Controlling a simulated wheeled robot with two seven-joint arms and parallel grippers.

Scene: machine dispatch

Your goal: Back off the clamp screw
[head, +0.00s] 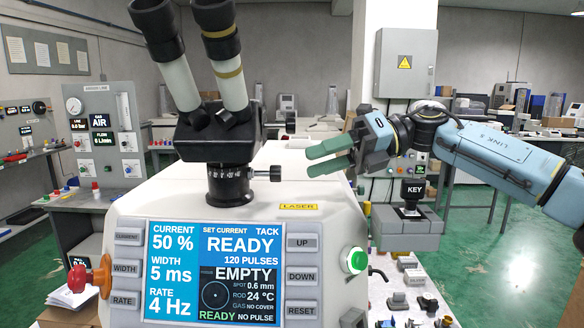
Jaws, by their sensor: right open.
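The clamp screw (275,173) appears to be the small black knob on a short stem. It sticks out to the right from the black ringed collar (229,184) under the microscope head (218,132). My right gripper (311,160) comes in from the right with green fingers pointing left. It is open, with nothing seen between the fingers. Its fingertips are a little right of the knob and slightly above it in the picture, with a visible gap. My left gripper is not in view.
The laser unit's screen (213,272) and buttons fill the front, with a green button (354,260) at right. A red knob (77,280) is at left. A block marked KEY (413,190) stands below my right arm. Two eyepieces (217,40) rise above the collar.

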